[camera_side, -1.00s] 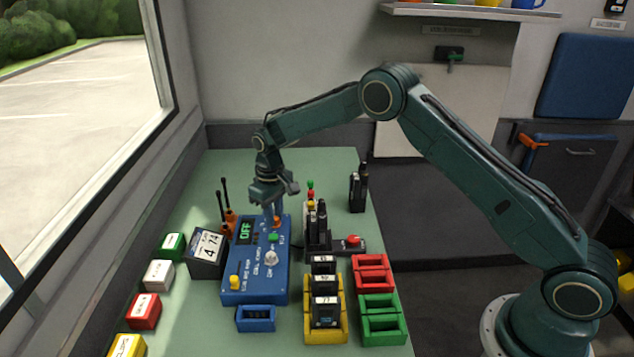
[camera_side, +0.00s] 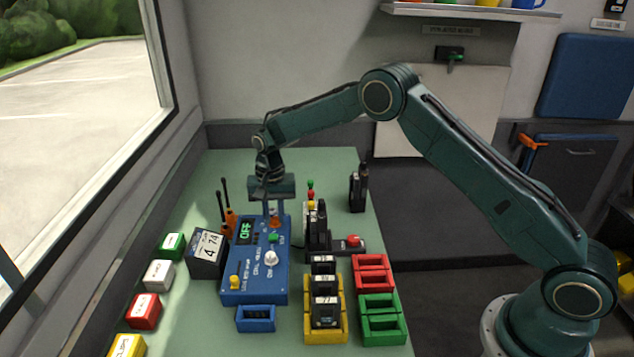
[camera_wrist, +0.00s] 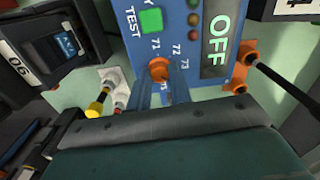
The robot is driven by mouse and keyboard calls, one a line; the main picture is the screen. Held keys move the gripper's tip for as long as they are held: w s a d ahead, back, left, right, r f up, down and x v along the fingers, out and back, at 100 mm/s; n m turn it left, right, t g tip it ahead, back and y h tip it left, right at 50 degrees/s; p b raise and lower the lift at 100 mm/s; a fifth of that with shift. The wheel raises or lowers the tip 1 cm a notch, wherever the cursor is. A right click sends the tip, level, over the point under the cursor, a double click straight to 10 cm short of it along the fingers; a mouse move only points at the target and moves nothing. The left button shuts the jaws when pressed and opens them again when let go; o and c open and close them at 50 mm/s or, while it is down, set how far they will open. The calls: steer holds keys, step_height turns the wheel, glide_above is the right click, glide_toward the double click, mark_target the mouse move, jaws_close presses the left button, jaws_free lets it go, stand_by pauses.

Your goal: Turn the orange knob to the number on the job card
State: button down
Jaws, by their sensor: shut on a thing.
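The orange knob (camera_wrist: 159,68) sits on the blue console (camera_side: 233,290), with numbers such as 71, 72 and 73 printed around it. My gripper (camera_side: 274,212) points down at the far end of the console, its fingers shut on the orange knob. In the wrist view the fingers (camera_wrist: 163,80) lie on either side of the knob. The knob's pointer is too small to read.
A white knob (camera_side: 271,258), a green TEST button (camera_wrist: 151,20) and a yellow knob (camera_side: 235,282) are also on the console. Orange holders with black antennas (camera_side: 231,222) stand close on the left. Black radios (camera_side: 318,230) stand close on the right.

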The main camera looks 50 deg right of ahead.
mark_target(274, 218)
steer(key=shift+m, duration=0.4)
steer(key=shift+r, duration=0.1)
steer(key=c, duration=1.3)
jaws_free()
step_height(274, 218, up, 14)
steer(key=shift+f, duration=0.15)
